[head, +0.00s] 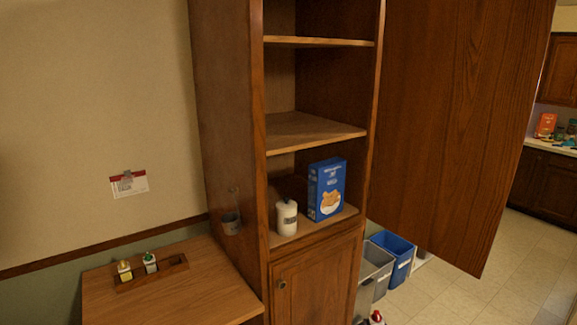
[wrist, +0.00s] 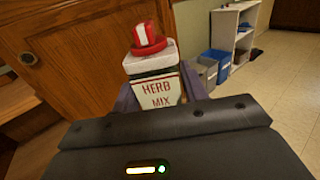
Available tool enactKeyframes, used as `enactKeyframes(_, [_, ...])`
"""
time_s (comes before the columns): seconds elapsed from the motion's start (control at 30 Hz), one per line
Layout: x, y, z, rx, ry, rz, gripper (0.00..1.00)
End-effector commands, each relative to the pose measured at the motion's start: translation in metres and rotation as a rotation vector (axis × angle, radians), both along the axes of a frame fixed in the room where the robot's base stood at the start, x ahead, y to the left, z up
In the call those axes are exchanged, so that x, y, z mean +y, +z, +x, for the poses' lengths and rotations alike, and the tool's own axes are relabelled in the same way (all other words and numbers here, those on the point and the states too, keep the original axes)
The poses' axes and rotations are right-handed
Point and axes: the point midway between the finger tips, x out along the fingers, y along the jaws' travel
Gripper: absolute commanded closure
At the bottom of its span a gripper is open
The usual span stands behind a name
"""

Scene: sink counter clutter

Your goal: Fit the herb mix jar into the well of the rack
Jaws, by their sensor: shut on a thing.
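The herb mix jar (wrist: 155,85) has a white body with red lettering and a red cap with a white stripe. In the wrist view it stands between the fingers of my gripper (wrist: 158,93), which is shut on it. In the head view only its red cap (head: 376,318) shows at the bottom edge; my gripper is out of that view. The wooden rack (head: 176,265) lies on the low wooden counter at the left.
A tall open cabinet (head: 260,130) stands right of the counter (head: 215,290), holding a white canister (head: 287,217) and a blue box (head: 326,189). Its large open door (head: 455,130) juts right. Grey and blue bins (head: 393,256) stand on the floor.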

Motion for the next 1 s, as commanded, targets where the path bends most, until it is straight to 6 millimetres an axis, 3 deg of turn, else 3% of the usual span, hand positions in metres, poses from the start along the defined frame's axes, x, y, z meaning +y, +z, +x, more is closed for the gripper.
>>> enactKeyframes(0.03, [0.018,-0.013,-0.013,0.004,0.021,0.006,0.82])
enactKeyframes(0.13, [0.05,-0.021,-0.038,0.003,0.048,0.006,0.82])
enactKeyframes(0.43, [0.116,-0.009,-0.105,0.002,0.058,0.005,0.82])
enactKeyframes(0.7, [0.134,0.014,-0.14,0.0,0.017,0.001,0.82])
enactKeyframes(1.0, [0.134,0.017,-0.142,-0.001,0.011,-0.001,0.82])
